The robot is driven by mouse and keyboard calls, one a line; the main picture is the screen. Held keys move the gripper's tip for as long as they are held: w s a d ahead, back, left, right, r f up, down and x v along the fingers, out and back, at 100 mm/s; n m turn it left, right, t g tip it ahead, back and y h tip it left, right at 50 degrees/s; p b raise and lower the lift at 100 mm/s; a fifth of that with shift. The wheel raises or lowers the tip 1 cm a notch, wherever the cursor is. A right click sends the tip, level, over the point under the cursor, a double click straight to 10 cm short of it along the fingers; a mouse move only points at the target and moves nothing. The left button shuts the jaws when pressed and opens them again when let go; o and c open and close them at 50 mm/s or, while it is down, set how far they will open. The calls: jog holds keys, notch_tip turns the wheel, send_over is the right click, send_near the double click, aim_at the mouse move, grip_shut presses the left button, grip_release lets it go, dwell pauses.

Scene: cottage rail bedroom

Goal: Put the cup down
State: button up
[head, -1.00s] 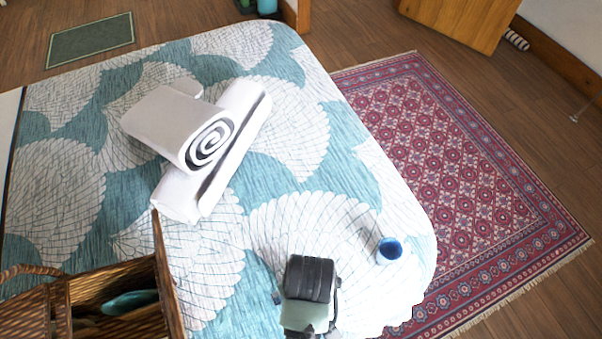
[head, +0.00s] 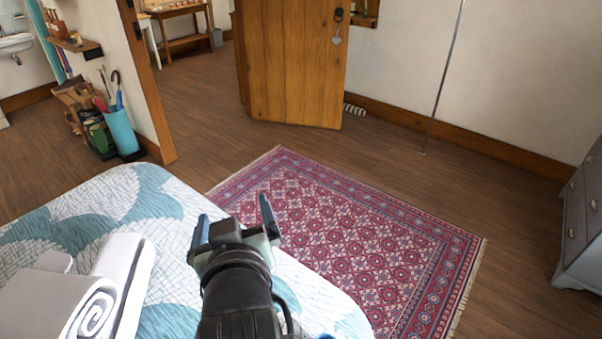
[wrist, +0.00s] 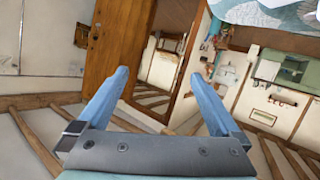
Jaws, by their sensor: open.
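My gripper (head: 235,222) is raised over the bed's edge in the head view, its two blue-grey fingers spread with nothing between them. In the wrist view my gripper (wrist: 159,78) is also open and empty, facing across the room. The cup is almost wholly out of view. A small blue bit at the bottom edge of the head view, just right of my arm, may be part of the cup (head: 325,337). The bed (head: 105,205) has a teal and white shell-patterned cover. The cup does not show in the wrist view.
Rolled white towels (head: 85,290) lie on the bed at the lower left. A red patterned rug (head: 350,240) covers the floor beside the bed. A wooden door (head: 292,65) stands behind, with a grey dresser (head: 582,225) at right.

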jog(key=d+r+m+t+h, duration=0.1)
jog(key=d+r+t, duration=0.15)
jog(key=r, duration=0.65)
jog(key=d+r+m+t, duration=0.15)
jog(key=r+t, duration=0.25)
jog(key=r, duration=0.5)
jog(key=s+d+r+t, duration=0.2)
jog(key=s+r, duration=0.1)
jog(key=r, duration=0.3)
jog(key=s+d+r+m+t+h, duration=0.1)
jog(key=s+d+r+t, duration=0.1)
jog(key=s+r, duration=0.2)
jog(key=s+d+r+m+t+h, duration=0.1)
jog(key=s+r+t, duration=0.2)
jog(key=r, duration=0.5)
jog(key=shift+s+d+r, duration=0.2)
jog(key=shift+d+r, duration=0.15)
jog(key=shift+d, duration=0.05)
